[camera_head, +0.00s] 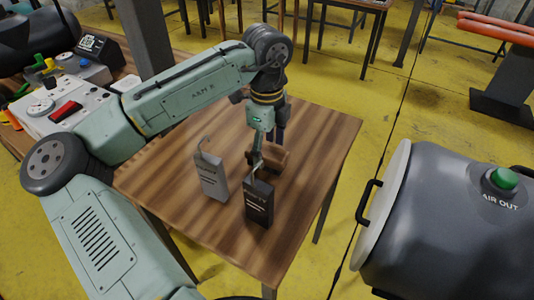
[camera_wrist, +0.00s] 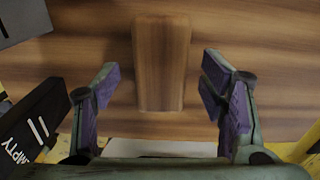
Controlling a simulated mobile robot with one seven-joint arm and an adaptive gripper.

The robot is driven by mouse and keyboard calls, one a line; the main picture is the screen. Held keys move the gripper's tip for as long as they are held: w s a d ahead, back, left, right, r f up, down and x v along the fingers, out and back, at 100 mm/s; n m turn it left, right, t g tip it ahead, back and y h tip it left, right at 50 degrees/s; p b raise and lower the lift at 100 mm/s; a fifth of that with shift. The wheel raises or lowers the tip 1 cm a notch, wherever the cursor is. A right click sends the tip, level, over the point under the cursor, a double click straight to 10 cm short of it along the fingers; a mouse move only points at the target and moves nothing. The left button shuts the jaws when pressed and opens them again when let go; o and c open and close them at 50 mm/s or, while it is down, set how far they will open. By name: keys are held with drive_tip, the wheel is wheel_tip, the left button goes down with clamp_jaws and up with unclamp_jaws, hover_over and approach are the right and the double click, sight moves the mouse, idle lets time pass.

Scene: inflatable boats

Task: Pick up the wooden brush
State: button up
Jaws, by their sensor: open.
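The wooden brush (camera_head: 275,157) shows as a brown block on the wooden table, partly hidden by my gripper in the head view. In the wrist view the brush (camera_wrist: 161,55) lies lengthwise ahead, its near end between the fingertips. My gripper (camera_head: 258,153) points down at the brush from above. In the wrist view my gripper (camera_wrist: 161,82) is open, with a finger on each side of the brush and a gap on both sides. The bristles are not visible.
On the wooden table (camera_head: 160,181), a grey hooked block (camera_head: 212,181) and a black hooked block (camera_head: 259,204) stand close by the gripper. The black block (camera_wrist: 35,125) is near the left finger in the wrist view. A large dark tank (camera_head: 450,220) stands right of the table.

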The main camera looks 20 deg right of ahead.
drive_tip(key=shift+f, duration=0.85)
drive_tip(key=shift+c, duration=0.2)
drive_tip(key=c, duration=1.3)
